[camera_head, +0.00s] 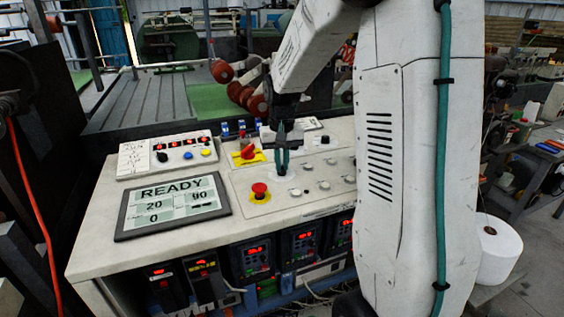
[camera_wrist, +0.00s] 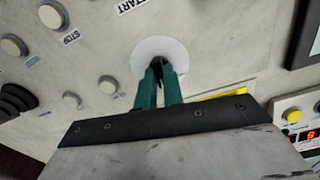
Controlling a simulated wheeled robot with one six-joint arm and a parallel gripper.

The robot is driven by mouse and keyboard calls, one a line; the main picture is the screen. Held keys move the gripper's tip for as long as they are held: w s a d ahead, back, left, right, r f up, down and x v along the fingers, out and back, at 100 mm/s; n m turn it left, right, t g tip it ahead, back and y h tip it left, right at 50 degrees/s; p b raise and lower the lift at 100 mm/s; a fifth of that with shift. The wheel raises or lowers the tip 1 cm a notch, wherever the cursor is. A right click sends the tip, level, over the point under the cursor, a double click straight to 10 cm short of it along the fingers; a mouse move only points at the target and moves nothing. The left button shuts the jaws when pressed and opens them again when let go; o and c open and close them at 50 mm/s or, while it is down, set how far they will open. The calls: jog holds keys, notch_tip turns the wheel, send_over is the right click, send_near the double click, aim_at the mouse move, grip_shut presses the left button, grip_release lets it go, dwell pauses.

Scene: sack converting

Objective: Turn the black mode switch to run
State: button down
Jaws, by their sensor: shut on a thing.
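My gripper (camera_head: 282,168) reaches down to the sloped control panel, its green fingers shut on the black mode switch. In the wrist view, the fingers of my gripper (camera_wrist: 160,78) close around the dark knob of the black mode switch (camera_wrist: 157,66). The knob sits in a round white disc (camera_wrist: 160,47). The fingers hide most of the knob, so I cannot tell which position it points to. The display (camera_head: 173,204) on the panel reads READY, with 20, 90 and 0 below.
A red emergency button (camera_head: 260,189) on a yellow base stands left of my gripper. A red rotary handle (camera_head: 248,152) on a yellow plate is behind it. Several grey push buttons (camera_wrist: 50,15) are close by, with START and STOP labels.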

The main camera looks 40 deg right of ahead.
aim_at(282, 166)
jog(key=m, duration=0.7)
dwell(0.6)
jog(key=c, duration=1.5)
grip_release()
notch_tip(282, 166, up, 8)
jog(key=shift+f, duration=0.1)
